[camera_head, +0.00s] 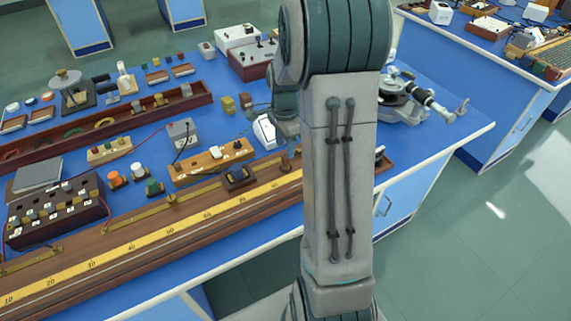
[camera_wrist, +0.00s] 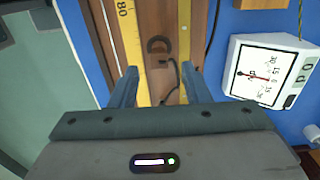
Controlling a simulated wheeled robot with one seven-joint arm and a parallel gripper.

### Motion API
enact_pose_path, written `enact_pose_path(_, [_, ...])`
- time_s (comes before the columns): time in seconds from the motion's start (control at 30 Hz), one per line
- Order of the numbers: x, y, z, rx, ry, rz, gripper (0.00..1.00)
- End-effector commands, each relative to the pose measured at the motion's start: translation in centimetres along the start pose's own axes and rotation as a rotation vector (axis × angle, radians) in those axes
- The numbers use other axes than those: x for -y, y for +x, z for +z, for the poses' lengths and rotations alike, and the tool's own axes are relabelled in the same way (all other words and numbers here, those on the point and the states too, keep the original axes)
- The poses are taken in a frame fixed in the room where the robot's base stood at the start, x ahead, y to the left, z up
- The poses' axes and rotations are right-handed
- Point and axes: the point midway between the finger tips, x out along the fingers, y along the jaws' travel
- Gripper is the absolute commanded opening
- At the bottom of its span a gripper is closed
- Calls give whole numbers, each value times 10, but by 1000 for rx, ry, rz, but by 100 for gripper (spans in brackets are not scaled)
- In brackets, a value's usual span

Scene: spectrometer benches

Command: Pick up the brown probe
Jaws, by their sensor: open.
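My gripper (camera_wrist: 159,70) is open in the wrist view, its two blue-grey fingers apart above a long wooden board with a yellow scale (camera_wrist: 133,40). Between the fingers lies a brown piece (camera_wrist: 172,90) with a thin dark lead curving from it; it looks like the brown probe, but its lower part is hidden by my gripper body. The fingers do not visibly grip it. A dark D-shaped mark or part (camera_wrist: 158,45) is just beyond it on the board.
A white dial meter (camera_wrist: 268,72) stands close to the right of the board. In the head view the blue bench holds a wooden terminal block (camera_head: 212,160), a dark resistance box (camera_head: 55,212) and many small parts. The floor is open left of the board in the wrist view.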

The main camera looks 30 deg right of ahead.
Motion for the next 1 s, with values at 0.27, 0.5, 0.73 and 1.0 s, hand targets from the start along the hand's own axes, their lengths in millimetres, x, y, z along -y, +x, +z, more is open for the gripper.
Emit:
enact_pose_path(0.27, [-2, 24, -2, 1, 0, 4, 43])
enact_pose_path(0.5, [-2, 54, -2, 0, 0, 2, 43])
enact_pose_path(0.73, [-1, 58, -2, -1, -1, 0, 43])
enact_pose_path(1.0, [-1, 57, -2, -1, -1, 0, 0])
